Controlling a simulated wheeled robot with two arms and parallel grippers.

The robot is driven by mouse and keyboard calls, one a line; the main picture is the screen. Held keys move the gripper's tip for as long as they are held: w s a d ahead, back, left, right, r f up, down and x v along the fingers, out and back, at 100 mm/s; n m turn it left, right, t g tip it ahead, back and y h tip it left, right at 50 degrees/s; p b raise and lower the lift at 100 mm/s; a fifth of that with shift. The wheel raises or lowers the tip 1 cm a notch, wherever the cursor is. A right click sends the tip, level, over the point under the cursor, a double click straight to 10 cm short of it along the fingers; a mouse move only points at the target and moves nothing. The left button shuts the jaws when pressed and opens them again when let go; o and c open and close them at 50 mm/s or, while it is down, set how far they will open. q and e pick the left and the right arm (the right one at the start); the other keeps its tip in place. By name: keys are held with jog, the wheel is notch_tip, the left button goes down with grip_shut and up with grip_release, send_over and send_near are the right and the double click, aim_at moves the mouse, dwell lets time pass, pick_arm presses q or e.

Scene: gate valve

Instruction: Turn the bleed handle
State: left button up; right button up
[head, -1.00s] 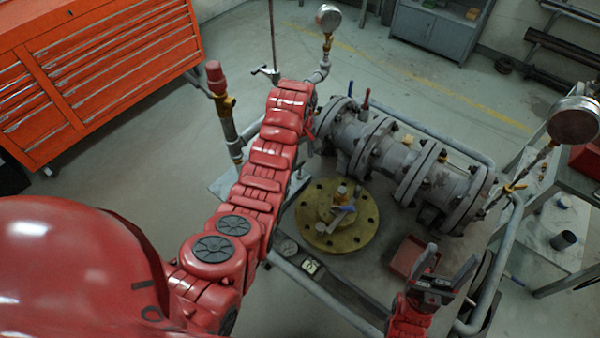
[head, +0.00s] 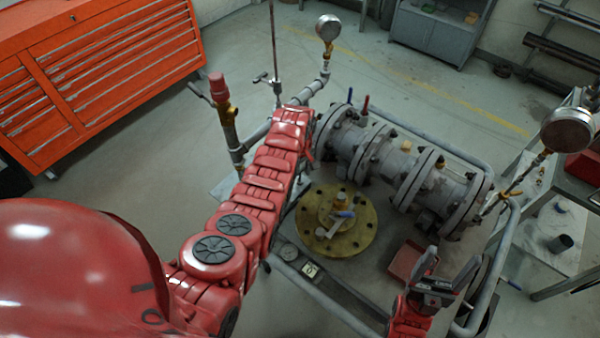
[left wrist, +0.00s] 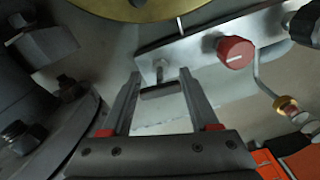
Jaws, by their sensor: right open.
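In the left wrist view a small metal T-bar handle (left wrist: 158,91) stands out from a grey block (left wrist: 195,50); I cannot tell for sure that it is the bleed handle. My left gripper (left wrist: 160,88) is open, its two fingers apart on either side of the T-bar. Whether they touch it is unclear. A round red knob (left wrist: 235,52) sits on the block to the right. In the head view my red left arm hides its own gripper and this block. My right gripper (head: 448,268) is open and empty over the front right of the cart.
The grey flanged valve body (head: 400,165) lies across the cart, with a brass flange (head: 350,245) in front. A red-capped pipe (head: 218,88) and gauge (head: 328,27) stand beyond my left arm; another gauge (head: 568,130) is at right. A red tray (head: 405,260) lies beside the right gripper.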

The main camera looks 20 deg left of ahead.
pick_arm(q)
jog(key=c, duration=0.9)
jog(key=shift+o, duration=0.2)
jog(key=shift+f+m+b, duration=0.25)
jog(key=shift+m+b, duration=1.05)
jog(key=shift+b, duration=0.15)
jog(key=m+b, duration=0.4)
jog(key=shift+m, duration=0.3)
jog(key=shift+m+b, duration=0.9)
jog(key=shift+b, duration=0.1)
jog(key=m+b, duration=0.1)
jog(key=m, duration=0.1)
jog(key=shift+r+m, duration=0.2)
jog(key=shift+m, duration=0.2)
jog(key=m, duration=0.5)
jog(key=shift+r, duration=0.1)
jog(key=o, duration=1.4)
jog(key=shift+c, duration=0.2)
